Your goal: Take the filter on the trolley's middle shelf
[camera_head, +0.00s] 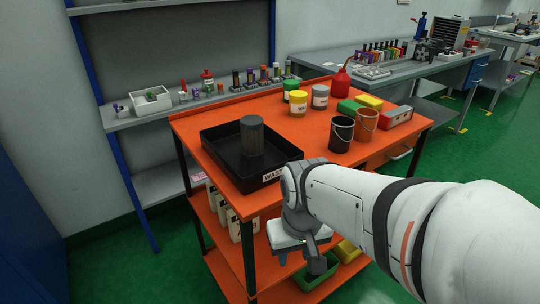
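The orange trolley (290,138) stands in front of me. On its middle shelf (262,225), several pale upright containers with dark marks (228,213) stand at the left; I cannot tell whether one is the filter. My arm covers much of that shelf's right part. My gripper (298,250) is at the trolley's front side, below the top's front edge. Its fingers are too small and turned away to tell whether they are open or shut. A dark grey ribbed cylinder (252,136) stands upright in the black tray (222,160) on the top.
The top also holds black (341,134) and orange (365,124) buckets, yellow (298,103) and grey (320,97) tins, and a red oil can (341,82). Green (318,272) and yellow (347,252) bins sit low down. The green floor at left is clear.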

